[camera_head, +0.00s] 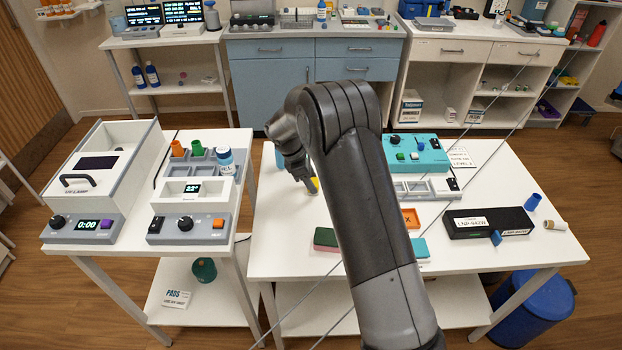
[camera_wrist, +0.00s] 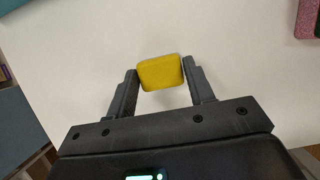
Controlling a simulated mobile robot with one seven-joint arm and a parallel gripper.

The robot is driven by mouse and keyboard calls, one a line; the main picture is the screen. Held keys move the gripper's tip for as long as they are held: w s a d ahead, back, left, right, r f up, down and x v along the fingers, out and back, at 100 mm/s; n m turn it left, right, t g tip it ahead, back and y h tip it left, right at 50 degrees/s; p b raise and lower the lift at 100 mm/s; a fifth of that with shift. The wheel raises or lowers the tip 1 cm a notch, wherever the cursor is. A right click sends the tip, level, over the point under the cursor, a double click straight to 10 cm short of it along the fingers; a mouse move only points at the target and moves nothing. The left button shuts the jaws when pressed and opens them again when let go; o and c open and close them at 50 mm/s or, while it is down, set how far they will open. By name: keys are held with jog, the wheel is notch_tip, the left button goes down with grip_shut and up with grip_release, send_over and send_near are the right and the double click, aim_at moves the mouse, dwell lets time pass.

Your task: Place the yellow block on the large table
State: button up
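The yellow block (camera_wrist: 160,73) sits between the two fingers of my gripper (camera_wrist: 160,76) in the wrist view, with a fingertip against each side. My gripper (camera_head: 307,184) appears shut on it. In the head view only a small bit of the yellow block (camera_head: 315,185) shows beside the gripper; my arm hides part of the area. The gripper points down over the left part of the large white table (camera_head: 285,215). The block is at or close to the tabletop; I cannot tell whether it touches.
A green-and-pink block (camera_head: 326,239) lies nearer the table's front edge. A teal device (camera_head: 418,152), an orange tray (camera_head: 410,218) and a black box (camera_head: 490,223) are to the right. A smaller table (camera_head: 120,255) with lab devices stands left. The tabletop around the gripper is mostly bare.

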jog(key=o, duration=0.4)
jog(key=shift+c, duration=0.2)
jog(key=v, duration=1.2)
jog(key=shift+r, duration=0.3)
jog(key=s+d+r+m+t+y, duration=0.25)
jog(key=s+d+r+m, duration=0.8)
jog(key=s+r, duration=0.7)
jog(key=s+d+f+m+t+y, duration=0.1)
jog(key=s+d+m, duration=0.2)
jog(key=s, duration=0.7)
jog(key=s+d+m+t+y, duration=0.1)
jog(key=s+d+m, duration=0.3)
jog(key=s, duration=0.6)
jog(key=shift+s+f+t, duration=0.25)
jog(key=shift+f+t, duration=0.15)
jog(key=shift+t, duration=0.15)
